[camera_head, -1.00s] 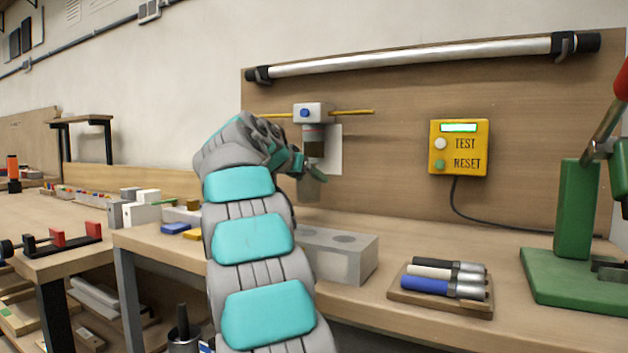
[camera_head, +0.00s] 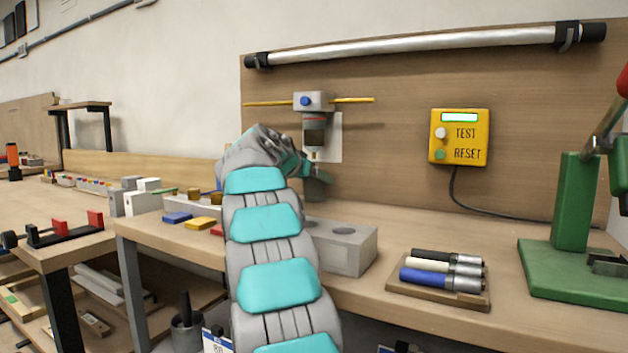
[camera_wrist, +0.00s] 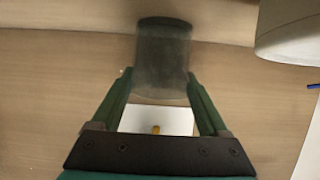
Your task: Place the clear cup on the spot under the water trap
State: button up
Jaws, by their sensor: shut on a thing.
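The clear cup (camera_head: 316,189) looks smoky and see-through. It is held upright below the water trap (camera_head: 314,133), close to the back board; I cannot tell whether its base touches the bench. In the wrist view the cup (camera_wrist: 163,55) sits between the two green fingers. My gripper (camera_head: 311,173) is shut on it. The trap has a dark bowl and a small brass tip just above the gripper. The spot under the trap is hidden in the head view by my arm and the cup.
A grey block (camera_head: 350,252) with round recesses stands in front of the cup. A tray (camera_head: 440,292) of several handled tools lies to its right. A yellow test box (camera_head: 459,137) hangs on the board. A green press (camera_head: 570,225) stands at far right.

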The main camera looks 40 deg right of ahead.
jog(key=o, duration=1.2)
jog(key=shift+o, duration=0.2)
jog(key=shift+r+p, duration=0.2)
jog(key=shift+p, duration=0.1)
jog(key=shift+s+a, duration=0.1)
jog(key=shift+a, duration=0.2)
jog(key=b+v, duration=0.1)
jog(key=v, duration=1)
jog(key=shift+a+b, duration=0.2)
jog(key=shift+b, duration=0.1)
jog(key=shift+s, duration=0.1)
